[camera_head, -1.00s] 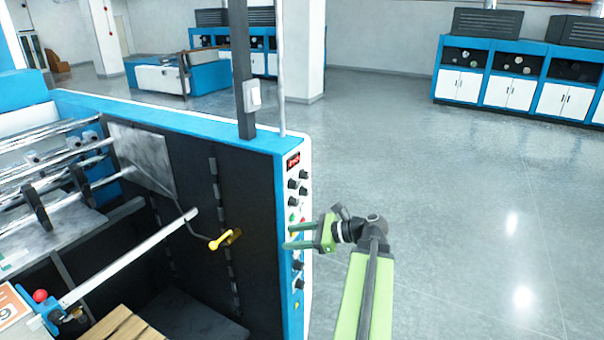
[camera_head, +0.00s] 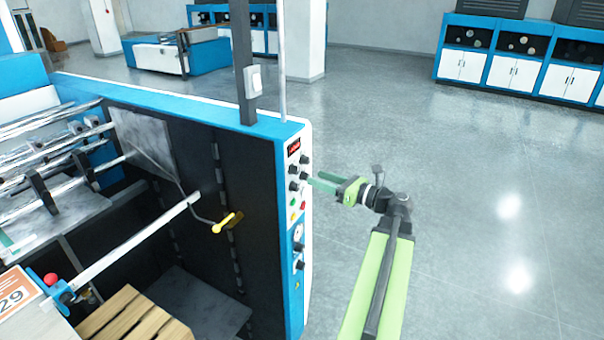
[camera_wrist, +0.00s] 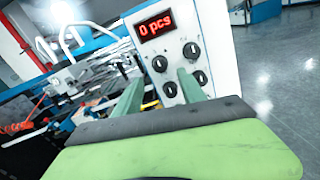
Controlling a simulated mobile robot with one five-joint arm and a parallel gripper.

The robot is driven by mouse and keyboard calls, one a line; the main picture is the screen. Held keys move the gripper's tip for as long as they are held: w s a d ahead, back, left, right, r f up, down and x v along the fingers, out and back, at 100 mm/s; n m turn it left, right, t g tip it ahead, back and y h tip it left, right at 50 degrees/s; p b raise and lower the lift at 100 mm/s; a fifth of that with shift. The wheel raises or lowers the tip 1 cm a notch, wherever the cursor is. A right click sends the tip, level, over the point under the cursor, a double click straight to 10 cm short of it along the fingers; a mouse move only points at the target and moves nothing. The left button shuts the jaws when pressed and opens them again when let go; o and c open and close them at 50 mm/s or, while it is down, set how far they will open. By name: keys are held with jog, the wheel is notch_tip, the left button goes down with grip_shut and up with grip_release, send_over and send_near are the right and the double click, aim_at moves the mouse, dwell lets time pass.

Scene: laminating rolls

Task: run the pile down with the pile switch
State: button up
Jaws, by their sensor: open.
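The control panel (camera_head: 297,225) is the narrow white and blue end face of the machine. It carries several black knobs, and I cannot tell from labels which one is the pile switch. In the wrist view a group of black knobs, among them an upper left knob (camera_wrist: 160,64) and a lower right knob (camera_wrist: 200,78), sits under a red display (camera_wrist: 155,26) reading "0 pcs". My gripper (camera_head: 312,180) is open and empty, its green fingers pointing at the upper knobs from the right. In the wrist view the fingers (camera_wrist: 158,78) stand apart before the knobs; contact is unclear.
A wooden pallet (camera_head: 135,318) lies low inside the machine. A yellow-handled crank (camera_head: 226,222) sticks out left of the panel. A dark post with a white switch box (camera_head: 253,81) rises above it. The floor to the right is open; blue and white cabinets (camera_head: 515,62) stand far back.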

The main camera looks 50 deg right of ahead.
aim_at(298, 171)
jog(key=w, duration=0.3)
jog(key=w+a, duration=0.1)
jog(key=w, duration=0.3)
jog(key=shift+a, duration=0.15)
grip_shut()
